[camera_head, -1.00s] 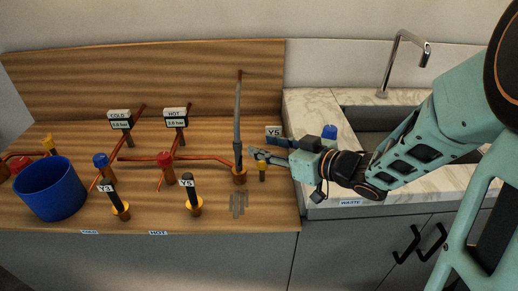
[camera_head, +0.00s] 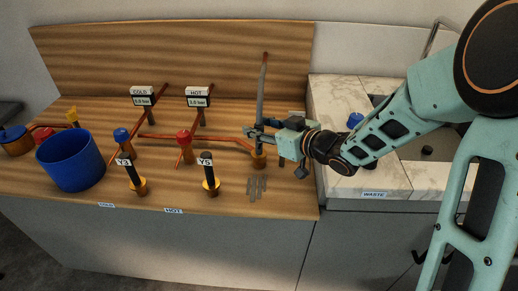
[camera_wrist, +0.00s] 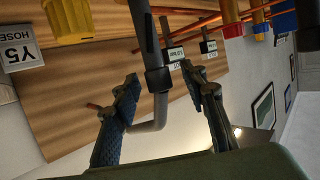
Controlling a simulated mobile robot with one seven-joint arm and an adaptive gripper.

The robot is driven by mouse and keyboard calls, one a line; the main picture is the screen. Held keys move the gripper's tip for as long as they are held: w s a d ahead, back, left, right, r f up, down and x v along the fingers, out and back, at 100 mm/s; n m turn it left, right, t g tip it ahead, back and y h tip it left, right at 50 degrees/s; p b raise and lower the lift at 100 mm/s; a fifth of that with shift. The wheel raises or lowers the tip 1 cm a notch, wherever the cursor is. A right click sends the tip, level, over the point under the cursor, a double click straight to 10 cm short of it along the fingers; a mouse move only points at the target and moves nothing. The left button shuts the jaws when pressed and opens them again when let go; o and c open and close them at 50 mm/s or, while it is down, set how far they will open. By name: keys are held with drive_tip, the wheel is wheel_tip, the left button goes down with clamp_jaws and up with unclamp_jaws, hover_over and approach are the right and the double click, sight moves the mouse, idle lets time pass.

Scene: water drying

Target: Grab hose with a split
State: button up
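My gripper (camera_head: 256,128) is at the hose's lower part, reaching in from the right. In the wrist view my gripper (camera_wrist: 158,74) is open, its fingers on either side of the hose with visible gaps.
Two short black hose pieces (camera_head: 126,169) (camera_head: 208,172) with labels stand on yellow fittings to the left. A blue bucket (camera_head: 71,163) stands further left. Red pipes with valves run behind. A marble sink counter (camera_head: 350,95) is at right.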

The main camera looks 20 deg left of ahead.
drive_tip(key=shift+w+a, duration=0.1)
drive_tip(key=shift+a, duration=0.1)
clamp_jaws()
drive_tip(key=shift+r, duration=0.2)
idle(0.4)
